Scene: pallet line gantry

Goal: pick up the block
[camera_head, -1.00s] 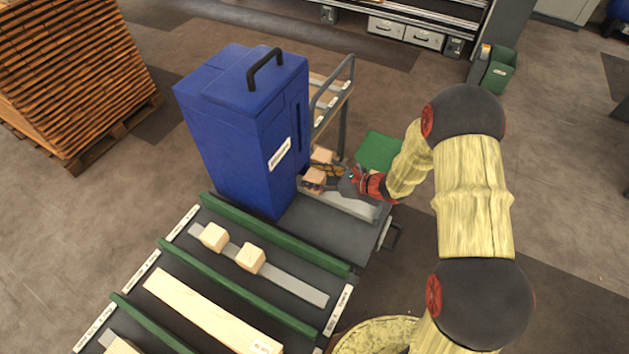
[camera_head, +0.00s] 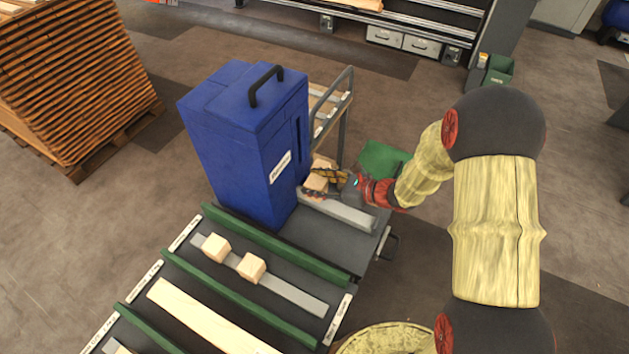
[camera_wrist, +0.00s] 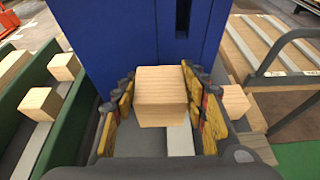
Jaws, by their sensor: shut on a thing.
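A light wooden block (camera_wrist: 161,97) sits between the two fingers of my gripper (camera_wrist: 160,112) in the wrist view. The fingers press on its left and right sides. In the head view my gripper (camera_head: 323,178) holds the block (camera_head: 316,182) close to the right side of the tall blue cabinet, over a grey strip (camera_head: 340,212). The gap beneath the block is hard to judge. Another wooden block (camera_wrist: 235,101) is right of the fingers in the wrist view, and partly shows behind my gripper in the head view (camera_head: 322,163).
The blue cabinet (camera_head: 245,150) stands directly beyond the held block. Two more blocks (camera_head: 215,247) (camera_head: 251,267) lie on a strip between green rails (camera_head: 275,243). A long plank (camera_head: 210,315) lies in the nearer lane. A cart with a rail (camera_head: 333,105) stands behind the cabinet.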

